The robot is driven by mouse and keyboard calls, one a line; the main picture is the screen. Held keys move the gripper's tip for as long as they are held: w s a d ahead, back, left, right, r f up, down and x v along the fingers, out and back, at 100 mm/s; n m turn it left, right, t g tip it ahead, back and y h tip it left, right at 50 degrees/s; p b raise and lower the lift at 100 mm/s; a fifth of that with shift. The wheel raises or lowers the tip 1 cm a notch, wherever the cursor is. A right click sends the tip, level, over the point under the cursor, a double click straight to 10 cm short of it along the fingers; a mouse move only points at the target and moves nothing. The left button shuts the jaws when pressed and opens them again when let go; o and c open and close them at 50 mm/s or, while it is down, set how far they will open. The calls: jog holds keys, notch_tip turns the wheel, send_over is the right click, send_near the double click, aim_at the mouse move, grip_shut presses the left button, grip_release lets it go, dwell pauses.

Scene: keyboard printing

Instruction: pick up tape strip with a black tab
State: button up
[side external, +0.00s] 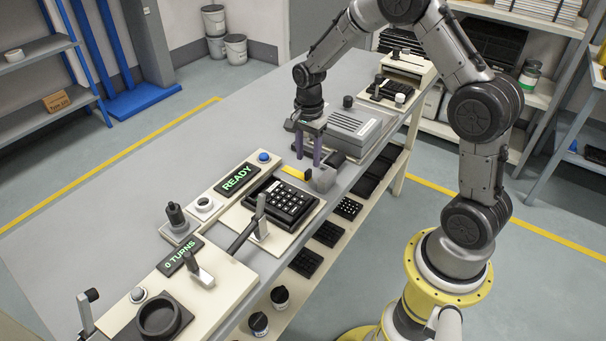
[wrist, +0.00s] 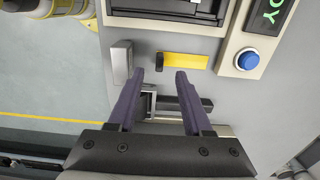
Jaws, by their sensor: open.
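The tape strip (wrist: 187,61) is a flat yellow piece with a small black tab (wrist: 162,62) at its left end in the wrist view. In the side external view, the yellow strip (side external: 296,173) lies on the grey bench top behind the keypad unit. My gripper (wrist: 160,73) is open and empty, pointing down. In the wrist view its two purple fingertips sit just below the tab, one to each side of it. The side external view shows my gripper (side external: 308,161) close above the tab end. I cannot tell the exact height of the tips.
A grey metal block (wrist: 122,63) stands just left of the tab. A blue button (wrist: 248,59) is to the right, also in the side external view (side external: 263,157). The black keypad (side external: 283,202) and READY display (side external: 237,180) are nearby. A grey ribbed machine (side external: 352,132) stands behind my gripper.

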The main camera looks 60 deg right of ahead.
aim_at(308, 170)
notch_tip(308, 170, down, 5)
jog(key=shift+f, duration=0.1)
dwell(0.3)
grip_shut()
dwell(1.3)
